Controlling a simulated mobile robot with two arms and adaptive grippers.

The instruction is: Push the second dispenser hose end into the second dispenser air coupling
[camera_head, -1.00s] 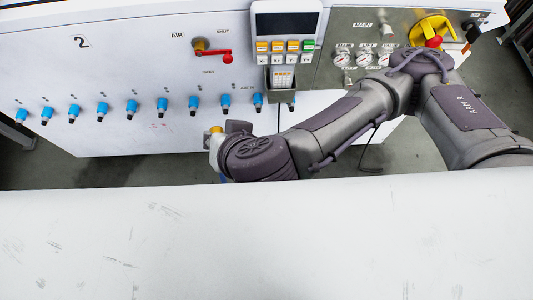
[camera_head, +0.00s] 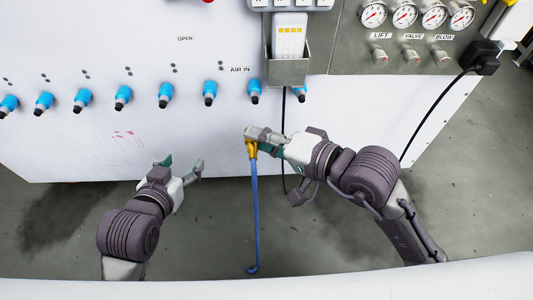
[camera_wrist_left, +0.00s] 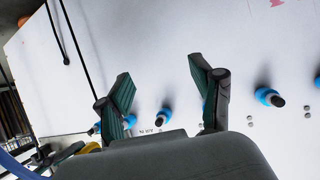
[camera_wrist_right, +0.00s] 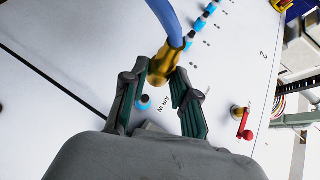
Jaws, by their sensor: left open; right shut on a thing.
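My right gripper (camera_head: 263,140) is shut on the yellow hose end (camera_head: 252,149), from which a blue hose (camera_head: 254,210) hangs. The right wrist view shows the hose end (camera_wrist_right: 163,65) between the fingertips. Blue air couplings with dark tips line the white panel; one (camera_head: 254,92) is just above the hose end in the head view, apart from it. In the right wrist view a coupling (camera_wrist_right: 143,102) shows between the fingers. I cannot tell which coupling is the second dispenser's. My left gripper (camera_head: 183,164) is open and empty, left of the hose; its fingers (camera_wrist_left: 160,78) are spread.
A grey holder (camera_head: 288,70) with a white handset juts out above the couplings at the right. Gauges (camera_head: 404,15) and a black plug (camera_head: 486,58) with a cable are at the upper right. Another dark cable hangs behind my right gripper. Open floor lies below the panel.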

